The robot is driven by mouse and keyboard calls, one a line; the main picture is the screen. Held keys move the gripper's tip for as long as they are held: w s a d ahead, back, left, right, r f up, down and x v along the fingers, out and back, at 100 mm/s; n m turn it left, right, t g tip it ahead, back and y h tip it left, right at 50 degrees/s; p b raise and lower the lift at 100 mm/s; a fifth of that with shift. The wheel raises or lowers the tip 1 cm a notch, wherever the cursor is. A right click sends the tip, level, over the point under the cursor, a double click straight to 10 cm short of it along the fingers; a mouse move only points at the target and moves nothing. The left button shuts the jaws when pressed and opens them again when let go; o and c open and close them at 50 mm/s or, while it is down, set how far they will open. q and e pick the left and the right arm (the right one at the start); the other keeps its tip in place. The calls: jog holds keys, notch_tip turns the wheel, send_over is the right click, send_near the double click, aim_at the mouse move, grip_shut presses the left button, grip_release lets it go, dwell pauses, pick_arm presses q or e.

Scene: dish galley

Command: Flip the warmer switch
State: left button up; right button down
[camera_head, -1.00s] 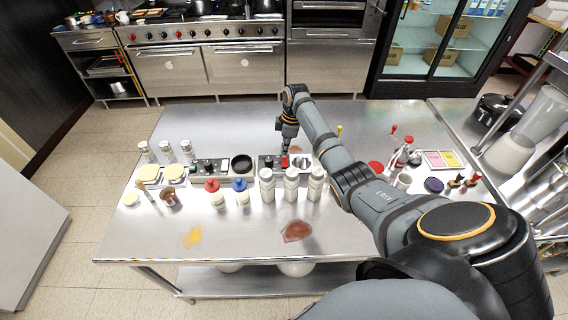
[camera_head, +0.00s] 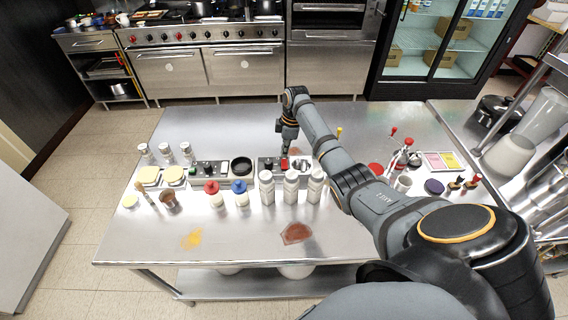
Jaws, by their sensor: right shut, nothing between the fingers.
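Two small box-shaped units with dark control panels stand side by side in the middle of the steel table. The left unit (camera_head: 208,171) is next to a round black pan (camera_head: 242,165). The right unit (camera_head: 268,164) has a small red part (camera_head: 284,164) on its panel and a round metal well (camera_head: 301,166) beside it. Which is the warmer, and its switch position, I cannot tell. My right gripper (camera_head: 285,151) is shut and empty, pointing down at the right unit's panel near the red part. Contact is too small to tell. My left gripper is not in view.
White bottles (camera_head: 291,187) stand in front of the right unit, with red-topped (camera_head: 212,188) and blue-topped (camera_head: 240,187) bottles to their left. Shakers (camera_head: 166,153) stand at the back left. The table's front (camera_head: 240,245) is mostly clear, with a yellow and a red-brown spill.

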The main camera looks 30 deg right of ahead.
aim_at(285, 159)
jog(key=shift+f+b, duration=0.55)
jog(key=shift+f, duration=0.5)
dwell(0.5)
notch_tip(285, 159, up, 7)
jog(key=p, duration=0.7)
jog(key=shift+r+p, duration=0.15)
jog(key=shift+p, duration=0.2)
